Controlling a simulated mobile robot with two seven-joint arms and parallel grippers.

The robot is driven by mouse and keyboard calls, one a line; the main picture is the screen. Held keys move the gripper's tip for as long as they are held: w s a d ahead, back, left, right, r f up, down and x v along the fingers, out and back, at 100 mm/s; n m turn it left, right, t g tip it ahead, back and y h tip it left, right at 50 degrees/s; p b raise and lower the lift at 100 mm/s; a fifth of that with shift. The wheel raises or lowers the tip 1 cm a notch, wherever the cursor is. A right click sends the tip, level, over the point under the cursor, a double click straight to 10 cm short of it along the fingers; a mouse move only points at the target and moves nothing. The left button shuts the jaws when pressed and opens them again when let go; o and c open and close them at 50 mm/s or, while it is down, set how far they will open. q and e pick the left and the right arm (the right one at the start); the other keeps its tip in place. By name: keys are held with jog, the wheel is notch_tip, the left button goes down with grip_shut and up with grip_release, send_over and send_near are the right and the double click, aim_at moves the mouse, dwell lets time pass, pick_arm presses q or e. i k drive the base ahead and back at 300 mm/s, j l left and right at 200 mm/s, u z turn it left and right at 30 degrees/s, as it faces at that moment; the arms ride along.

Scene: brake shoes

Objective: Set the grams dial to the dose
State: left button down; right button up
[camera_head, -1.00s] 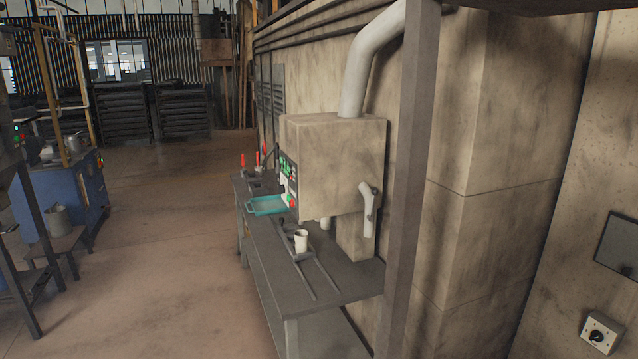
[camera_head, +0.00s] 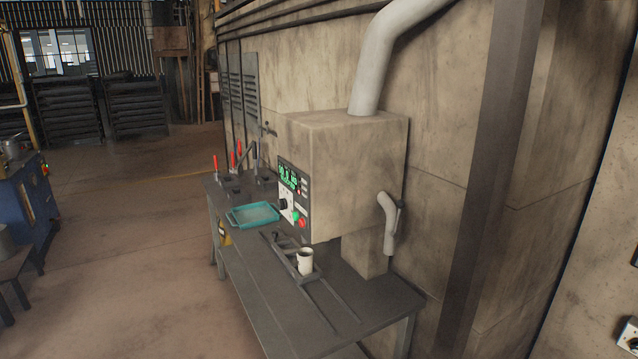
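A beige box-shaped machine (camera_head: 355,165) stands on a dark bench against the wall. Its dark control panel (camera_head: 293,194) faces left and is seen at a steep angle. A green lit display (camera_head: 288,177) is at the panel's top; its digits are too small to read. Below it is a dark knob (camera_head: 283,204) on a white plate, which may be the grams dial; its setting cannot be read. A green button and a red button (camera_head: 302,224) sit low on the panel. Neither of my grippers is in view.
The dark bench (camera_head: 375,304) carries a white cup (camera_head: 305,262) on rails below the machine, a teal tray (camera_head: 254,215), and red-handled clamps (camera_head: 233,160) farther back. A grey post (camera_head: 490,170) stands at right. The floor (camera_head: 130,240) left of the bench is clear.

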aim_at(283, 205)
jog(key=i+j+z, duration=0.2)
jog(key=i+j, duration=0.2)
jog(key=j, duration=0.25)
jog(key=i+j+z, duration=0.1)
jog(key=j, duration=0.25)
jog(key=i+j+z, duration=0.1)
jog(key=i+j, duration=0.15)
jog(key=i+j+z, duration=0.1)
jog(key=j, duration=0.35)
jog(key=i+j+z, duration=0.1)
jog(key=j, duration=0.3)
jog(key=i, duration=0.05)
